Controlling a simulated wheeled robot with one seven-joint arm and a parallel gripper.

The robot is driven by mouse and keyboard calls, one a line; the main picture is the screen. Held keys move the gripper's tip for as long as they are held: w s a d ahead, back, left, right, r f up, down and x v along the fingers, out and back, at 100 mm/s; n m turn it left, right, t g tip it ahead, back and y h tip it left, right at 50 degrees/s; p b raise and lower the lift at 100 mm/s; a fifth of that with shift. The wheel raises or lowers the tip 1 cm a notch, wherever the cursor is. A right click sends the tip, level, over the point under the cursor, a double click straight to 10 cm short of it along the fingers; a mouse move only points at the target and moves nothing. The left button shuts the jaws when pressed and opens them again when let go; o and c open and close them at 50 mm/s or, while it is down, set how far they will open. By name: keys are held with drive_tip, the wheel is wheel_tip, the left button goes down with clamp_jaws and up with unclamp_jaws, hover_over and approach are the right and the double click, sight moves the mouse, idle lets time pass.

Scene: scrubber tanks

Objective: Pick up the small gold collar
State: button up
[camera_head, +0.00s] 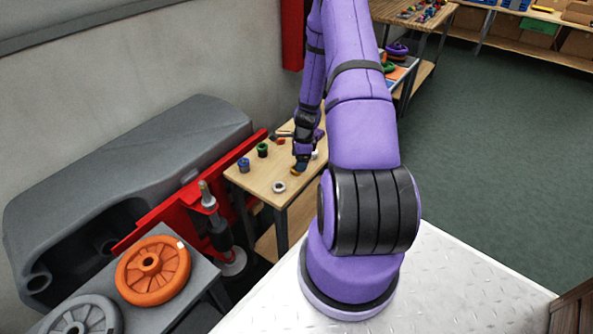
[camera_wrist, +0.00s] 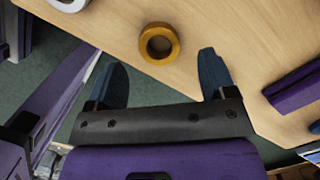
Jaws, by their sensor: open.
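The small gold collar (camera_wrist: 148,54) lies flat on the light wooden table, near its edge, in the wrist view. Its round hole faces up. In the head view the collar (camera_head: 296,171) is a small gold spot beside my gripper's tips. My gripper (camera_wrist: 162,78) is open and empty. Its two blue-grey fingers stand apart, with the collar just beyond the gap between their tips. In the head view my gripper (camera_head: 301,165) reaches down over the table, and the arm hides part of the tabletop.
The wooden table (camera_head: 258,182) also holds a white ring (camera_head: 279,187), a blue part (camera_head: 243,164) and a green part (camera_head: 262,149). A red frame (camera_head: 170,205) and a grey tank (camera_head: 130,160) stand to the left. An orange wheel (camera_head: 153,270) lies on a grey stand.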

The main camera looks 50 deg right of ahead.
drive_tip(key=shift+w+a+f, duration=0.1)
drive_tip(key=shift+a+f, duration=0.05)
drive_tip(key=shift+f, duration=0.8)
drive_tip(key=shift+w+a+f, duration=0.1)
drive_tip(key=shift+a+f, duration=0.05)
drive_tip(key=shift+f, duration=0.75)
drive_tip(key=c, duration=1.1)
drive_tip(key=shift+r, duration=0.1)
